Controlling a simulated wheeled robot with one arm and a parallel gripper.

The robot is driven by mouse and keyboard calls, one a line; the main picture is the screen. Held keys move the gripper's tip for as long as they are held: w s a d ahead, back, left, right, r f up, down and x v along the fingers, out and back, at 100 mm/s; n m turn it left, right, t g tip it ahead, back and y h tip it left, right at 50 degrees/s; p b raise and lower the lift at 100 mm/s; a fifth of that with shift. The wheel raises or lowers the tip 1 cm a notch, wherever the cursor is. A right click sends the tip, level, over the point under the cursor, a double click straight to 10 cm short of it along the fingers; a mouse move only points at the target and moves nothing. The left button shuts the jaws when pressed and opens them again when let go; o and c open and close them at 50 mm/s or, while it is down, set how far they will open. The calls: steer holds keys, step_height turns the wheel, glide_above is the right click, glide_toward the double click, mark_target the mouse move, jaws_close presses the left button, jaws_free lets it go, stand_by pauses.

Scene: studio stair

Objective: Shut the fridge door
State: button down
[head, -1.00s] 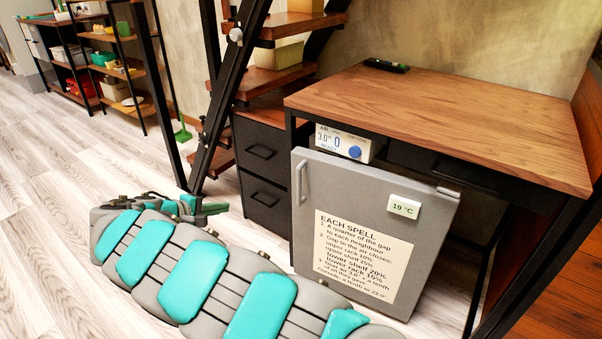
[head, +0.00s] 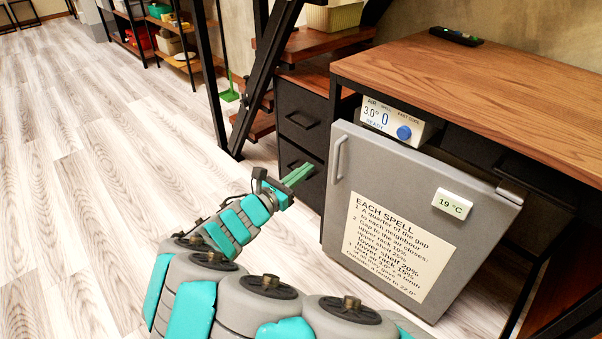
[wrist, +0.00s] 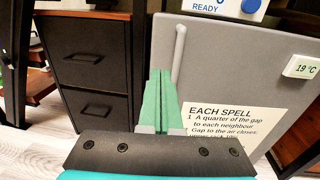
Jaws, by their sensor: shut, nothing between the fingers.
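The fridge door (head: 400,180) is a grey panel under the wooden desk, with a handle (head: 339,159) at its left edge and a hinge bracket at its top right. It stands nearly parallel to the desk front; I cannot tell how wide any gap behind it is. It also fills the right of the wrist view (wrist: 235,75). My gripper (head: 299,174) is shut and empty, its green fingers together, left of the door in the head view. In the wrist view the fingertips (wrist: 160,72) lie just left of the handle. Contact with the door cannot be made out.
Black drawers (head: 301,122) stand left of the fridge. A control box (head: 398,118) reading "READY" sits above the door. The desk (head: 480,85) overhangs it, with a dark leg at right. The pale wood floor (head: 100,190) at left is clear.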

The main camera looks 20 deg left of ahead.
steer(key=x, duration=1)
steer(key=shift+f, duration=0.1)
